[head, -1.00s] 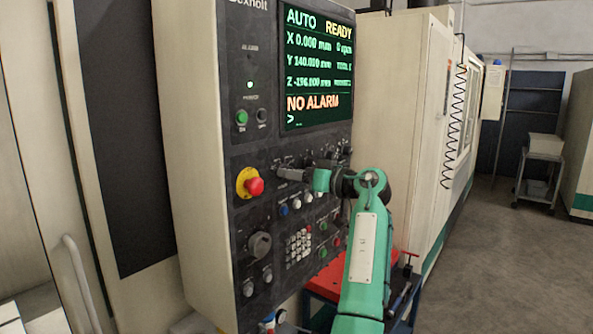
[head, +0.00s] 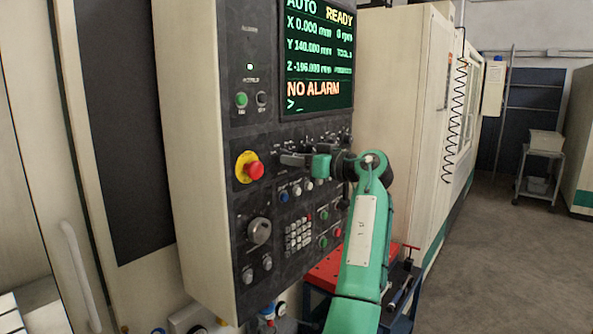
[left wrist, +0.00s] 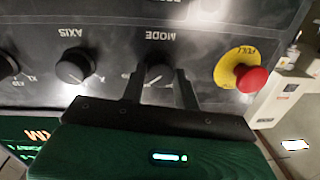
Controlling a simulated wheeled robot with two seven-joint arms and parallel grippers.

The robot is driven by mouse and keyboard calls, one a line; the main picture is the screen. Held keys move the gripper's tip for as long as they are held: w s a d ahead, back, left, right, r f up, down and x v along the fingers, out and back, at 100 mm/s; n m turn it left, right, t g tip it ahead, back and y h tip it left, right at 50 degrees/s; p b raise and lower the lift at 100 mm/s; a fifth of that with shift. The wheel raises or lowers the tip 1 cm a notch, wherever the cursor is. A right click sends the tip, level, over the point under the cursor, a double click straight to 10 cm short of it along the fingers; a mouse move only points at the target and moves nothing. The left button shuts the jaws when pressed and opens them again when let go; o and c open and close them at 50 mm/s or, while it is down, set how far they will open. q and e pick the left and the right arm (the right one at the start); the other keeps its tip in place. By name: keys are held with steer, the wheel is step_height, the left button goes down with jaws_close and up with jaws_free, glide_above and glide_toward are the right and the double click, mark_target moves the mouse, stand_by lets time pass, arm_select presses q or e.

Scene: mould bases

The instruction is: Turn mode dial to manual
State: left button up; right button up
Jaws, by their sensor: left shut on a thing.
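The mode dial (left wrist: 158,75) is a dark round knob under the MODE label, which shows upside down in the left wrist view. My left gripper (left wrist: 160,80) has one finger on each side of this dial and is shut on it. In the head view my left gripper (head: 284,160) is at the panel, just right of the red emergency stop, and its fingers hide the dial. The screen (head: 318,70) reads AUTO, READY and NO ALARM. The dial's pointer setting is too unclear to read. My right gripper is not in view.
The red emergency stop (head: 254,170) on its yellow ring sits close to the fingers. The axis dial (left wrist: 75,66) is on the other side of the mode dial. Small buttons and a keypad (head: 299,234) lie below. A red-topped cart (head: 327,270) stands beside the panel.

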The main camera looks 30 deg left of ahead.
arm_select(q)
steer(key=shift+n+b, duration=3)
steer(key=shift+b, duration=0.2)
steer(key=o, duration=0.7)
steer(key=shift+o, duration=1.3)
